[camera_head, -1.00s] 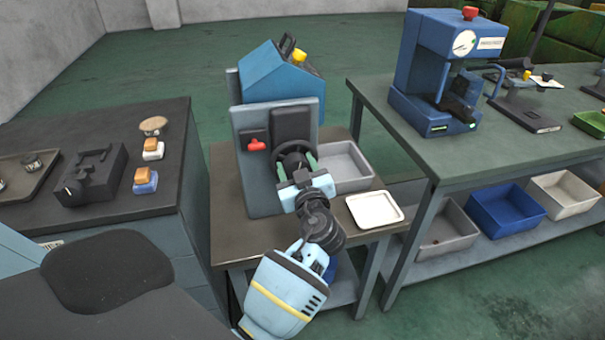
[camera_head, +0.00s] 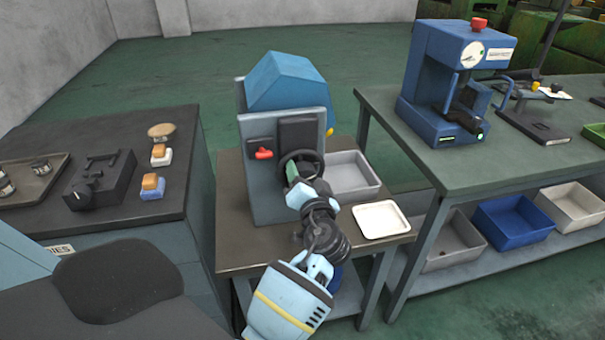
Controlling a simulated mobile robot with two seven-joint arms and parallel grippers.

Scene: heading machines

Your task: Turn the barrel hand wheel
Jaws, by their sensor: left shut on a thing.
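The dark round hand wheel (camera_head: 304,155) sits on the front of a blue-grey machine (camera_head: 262,195) on the middle table. My left gripper (camera_head: 294,172) is at the wheel, shut on its rim at the lower left side. The gripper's body and wrist hide the lower part of the wheel. Behind the upright panel is the machine's blue barrel (camera_head: 287,80), with a small yellow part (camera_head: 330,132) low on its right side. My right gripper is not in view.
A grey bin (camera_head: 350,175) and a white tray (camera_head: 380,220) lie just right of the machine. A dark bench (camera_head: 130,217) with small parts stands left. A green-topped table (camera_head: 400,138) with a blue press (camera_head: 445,85) stands right.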

